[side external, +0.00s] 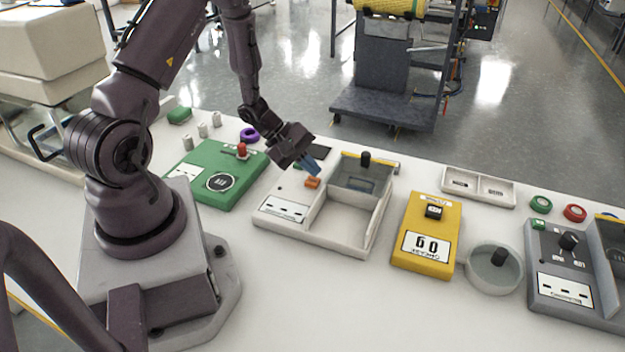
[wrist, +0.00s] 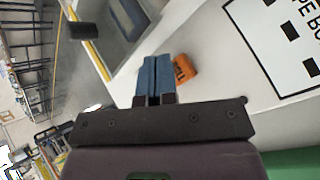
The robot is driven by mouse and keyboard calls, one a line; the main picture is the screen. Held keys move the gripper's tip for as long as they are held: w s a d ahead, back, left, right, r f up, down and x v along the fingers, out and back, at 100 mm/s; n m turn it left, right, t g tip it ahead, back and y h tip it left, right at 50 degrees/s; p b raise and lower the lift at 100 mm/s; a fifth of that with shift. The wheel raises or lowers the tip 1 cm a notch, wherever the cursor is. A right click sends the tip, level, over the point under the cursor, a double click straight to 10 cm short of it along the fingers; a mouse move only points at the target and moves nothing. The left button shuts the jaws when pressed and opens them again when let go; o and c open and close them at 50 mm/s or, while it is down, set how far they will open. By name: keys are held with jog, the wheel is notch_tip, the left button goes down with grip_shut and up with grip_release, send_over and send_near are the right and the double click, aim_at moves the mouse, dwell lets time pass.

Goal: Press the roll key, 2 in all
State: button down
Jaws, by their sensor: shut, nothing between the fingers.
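The roll key seems to be the small orange key (side external: 312,183) on the white panel of the two-part machine (side external: 330,236). In the wrist view the orange key (wrist: 185,69) shows partly readable dark lettering. My gripper (side external: 312,170) is shut and empty, its blue fingers pointing down just above and beside the key. In the wrist view the gripper's fingertips (wrist: 154,62) lie together just left of the key and cover part of its edge. I cannot tell whether they touch it.
A clear-lidded bin with a black knob (side external: 365,158) is right of the key. A green device with a red-topped lever (side external: 241,150) stands to the left.

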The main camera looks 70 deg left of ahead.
aim_at(311, 181)
jog(key=shift+r, duration=2.55)
jog(key=s+d+r+m+y, duration=0.2)
jog(key=s+d+r+m, duration=0.2)
jog(key=r, duration=0.4)
jog(key=s+d+r+m+g+y, duration=0.1)
jog(key=s+d+r+m+y, duration=0.1)
jog(key=s+d+r+m, duration=0.2)
jog(key=s+d+r+m+y, duration=0.1)
jog(key=s+d+r+m, duration=0.3)
jog(key=d+r+m, duration=0.3)
notch_tip(311, 181, up, 5)
jog(key=m, duration=0.4)
jog(key=shift+s+g+y, duration=0.3)
jog(key=shift+s+y, duration=0.1)
